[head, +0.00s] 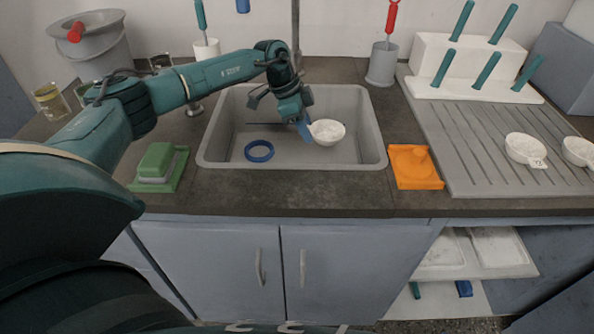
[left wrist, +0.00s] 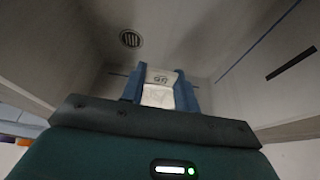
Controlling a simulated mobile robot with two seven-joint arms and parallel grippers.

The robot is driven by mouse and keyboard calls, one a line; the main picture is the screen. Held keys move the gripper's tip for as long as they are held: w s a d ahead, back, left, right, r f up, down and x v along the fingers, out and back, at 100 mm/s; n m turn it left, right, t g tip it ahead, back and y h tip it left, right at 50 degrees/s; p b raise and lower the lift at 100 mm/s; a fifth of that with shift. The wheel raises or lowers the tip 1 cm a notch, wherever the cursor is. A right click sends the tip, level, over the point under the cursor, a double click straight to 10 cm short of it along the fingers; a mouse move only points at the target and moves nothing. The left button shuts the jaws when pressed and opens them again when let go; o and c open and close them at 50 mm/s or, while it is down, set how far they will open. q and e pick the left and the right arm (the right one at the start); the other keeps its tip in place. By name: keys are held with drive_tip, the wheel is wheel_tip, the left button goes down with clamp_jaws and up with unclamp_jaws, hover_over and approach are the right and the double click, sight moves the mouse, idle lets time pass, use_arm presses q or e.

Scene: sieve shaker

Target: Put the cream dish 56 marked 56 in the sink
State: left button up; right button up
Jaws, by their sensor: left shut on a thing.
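The cream dish (head: 328,132) is a shallow round white bowl in the head view, inside the grey sink (head: 215,150), toward its right side. I cannot tell whether the dish touches the sink floor. My right gripper is not in view.
A blue ring (head: 259,151) lies in the sink, left of the dish. A green block on a tray (head: 158,165) and an orange piece (head: 415,167) flank the sink. Two other white dishes (head: 525,149) (head: 578,151) stand on the ribbed drainer (head: 470,175) at the right.

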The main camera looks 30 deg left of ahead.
use_arm(q)
drive_tip(key=shift+f+n, duration=0.3)
drive_tip(key=shift+f, duration=0.05)
wheel_tip(320, 180, down, 5)
drive_tip(key=shift+r+b, duration=0.15)
drive_tip(key=shift+b, duration=0.45)
wheel_tip(320, 180, down, 5)
drive_tip(key=shift+r+b, duration=0.15)
drive_tip(key=shift+b, duration=0.45)
drive_tip(key=shift+a, duration=0.1)
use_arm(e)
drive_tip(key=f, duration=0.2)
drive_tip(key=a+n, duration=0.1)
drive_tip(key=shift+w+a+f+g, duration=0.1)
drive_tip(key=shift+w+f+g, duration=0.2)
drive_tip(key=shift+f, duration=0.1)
use_arm(q)
drive_tip(key=o, duration=0.9)
drive_tip(key=shift+o, duration=0.4)
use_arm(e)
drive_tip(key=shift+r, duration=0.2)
